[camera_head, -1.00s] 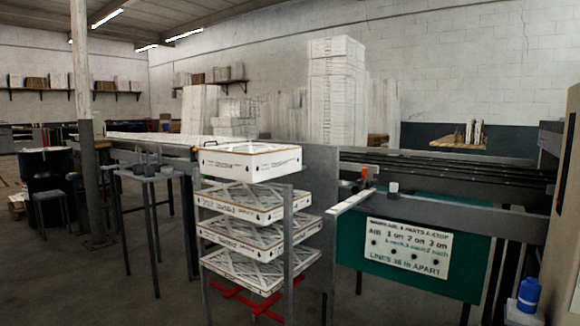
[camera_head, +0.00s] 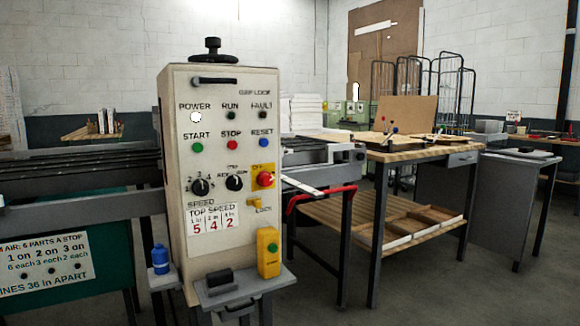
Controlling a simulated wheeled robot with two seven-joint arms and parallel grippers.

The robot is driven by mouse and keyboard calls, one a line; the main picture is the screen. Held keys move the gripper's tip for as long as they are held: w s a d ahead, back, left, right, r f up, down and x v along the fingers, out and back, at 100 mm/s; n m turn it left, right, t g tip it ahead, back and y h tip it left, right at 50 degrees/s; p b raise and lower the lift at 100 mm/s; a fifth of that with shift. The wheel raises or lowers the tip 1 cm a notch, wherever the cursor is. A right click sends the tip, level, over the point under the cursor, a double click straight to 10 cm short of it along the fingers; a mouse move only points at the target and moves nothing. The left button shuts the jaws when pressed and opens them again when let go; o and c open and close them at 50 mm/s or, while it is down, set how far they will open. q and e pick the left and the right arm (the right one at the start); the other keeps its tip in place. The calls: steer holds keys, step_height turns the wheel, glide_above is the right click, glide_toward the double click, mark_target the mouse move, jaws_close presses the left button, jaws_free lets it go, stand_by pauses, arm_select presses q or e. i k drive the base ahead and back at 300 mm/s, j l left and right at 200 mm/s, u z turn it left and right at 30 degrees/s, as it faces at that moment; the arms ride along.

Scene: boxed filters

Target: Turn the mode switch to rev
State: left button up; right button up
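The beige control cabinet (camera_head: 222,255) stands upright at the centre left. On its front, two black rotary knobs sit side by side below the start, stop and reset buttons. The left knob (camera_head: 200,187) has numbers around it and the label SPEED under it. The right knob (camera_head: 234,183) has small lettering above it, too small to read surely, and looks like the mode switch. Its pointer direction is hard to tell. A red round button (camera_head: 265,179) on a yellow plate is to its right. Neither of my grippers shows in this view.
A small shelf (camera_head: 245,288) juts from the cabinet's lower front, with a yellow box (camera_head: 268,252) on it. A blue bottle (camera_head: 160,259) stands at the cabinet's left. A wooden-topped workbench (camera_head: 420,150) is to the right. Open floor lies at the lower right.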

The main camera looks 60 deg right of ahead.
mark_target(233, 183)
steer(key=z, duration=1.5)
